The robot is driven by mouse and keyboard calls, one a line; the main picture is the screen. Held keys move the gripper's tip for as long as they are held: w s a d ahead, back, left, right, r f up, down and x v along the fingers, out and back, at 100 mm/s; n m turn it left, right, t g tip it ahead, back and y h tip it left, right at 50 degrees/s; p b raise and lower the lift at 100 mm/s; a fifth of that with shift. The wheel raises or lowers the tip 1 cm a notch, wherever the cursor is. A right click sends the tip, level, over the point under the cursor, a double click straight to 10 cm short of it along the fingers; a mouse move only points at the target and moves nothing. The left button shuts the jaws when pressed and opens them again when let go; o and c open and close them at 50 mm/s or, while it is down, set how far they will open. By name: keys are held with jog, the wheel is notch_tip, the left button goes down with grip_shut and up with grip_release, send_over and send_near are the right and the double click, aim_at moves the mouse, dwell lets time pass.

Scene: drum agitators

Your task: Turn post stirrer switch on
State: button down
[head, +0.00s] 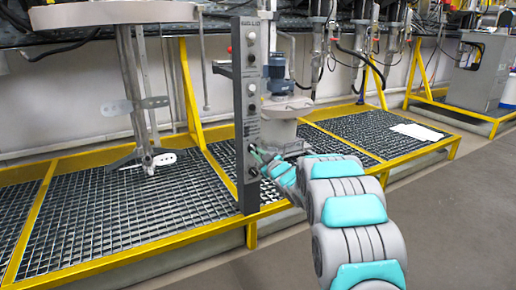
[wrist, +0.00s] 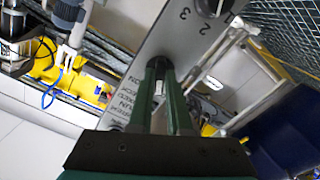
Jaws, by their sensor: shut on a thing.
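The grey upright post (head: 240,125) stands at the front edge of the grating in the head view, with several round switches and knobs down its face. My gripper (head: 257,155) reaches it from the right, at the lower knobs. In the wrist view the two green fingers of my gripper (wrist: 160,68) point at the grey switch plate (wrist: 178,38) and are shut on a switch knob, mostly hidden between them. Printed lettering shows beside the fingers, upside down and partly covered. A dial knob (wrist: 214,8) with the numbers 2 and 3 sits farther up the plate. The switch's exact angle cannot be told.
A blue motor (head: 278,78) on a grey drum stands behind the post. A metal agitator stand (head: 140,100) is at the left. Yellow-framed grating (head: 110,215) lies around them. Grey floor (head: 440,230) is clear at the right.

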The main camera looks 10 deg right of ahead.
jog(key=m+p, duration=0.1)
jog(key=p, duration=0.1)
jog(key=m+p, duration=0.1)
jog(key=shift+r+m+p, duration=0.25)
jog(key=shift+m+p, duration=0.15)
jog(key=m+p, duration=0.4)
jog(key=p, duration=0.1)
jog(key=shift+a+f, duration=0.1)
jog(key=m+p, duration=0.2)
jog(key=m, duration=0.1)
jog(key=shift+m+p, duration=0.3)
jog(key=shift+m, duration=0.1)
jog(key=shift+f+m+p, duration=0.1)
jog(key=shift+m+p, duration=0.7)
jog(key=shift+m, duration=0.7)
jog(key=c, duration=0.9)
grip_release()
jog(key=shift+o, duration=0.2)
